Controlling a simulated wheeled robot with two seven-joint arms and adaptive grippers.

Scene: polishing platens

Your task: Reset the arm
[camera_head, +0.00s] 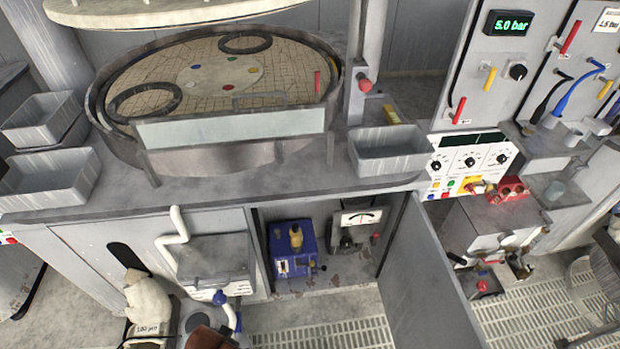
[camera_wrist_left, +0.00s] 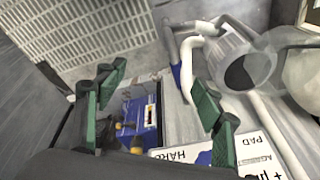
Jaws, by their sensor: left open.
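My left gripper (camera_wrist_left: 157,80) shows in the left wrist view, its two green-padded fingers spread wide with nothing between them. Behind and below the fingers is a blue unit with yellow parts (camera_wrist_left: 135,118), partly covered by the gripper. I cannot make out my left gripper in the head view. My right gripper is not in view. In the head view, a blue pump-like box (camera_head: 291,262) stands in an open cabinet under the bench.
A round polishing platen (camera_head: 180,62) with two dark rings fills the bench top. Grey bins (camera_head: 392,152) stand beside it. An open cabinet door (camera_head: 428,285) juts forward. A white bent pipe (camera_head: 172,240) sticks out. Grated floor (camera_head: 335,333) lies in front.

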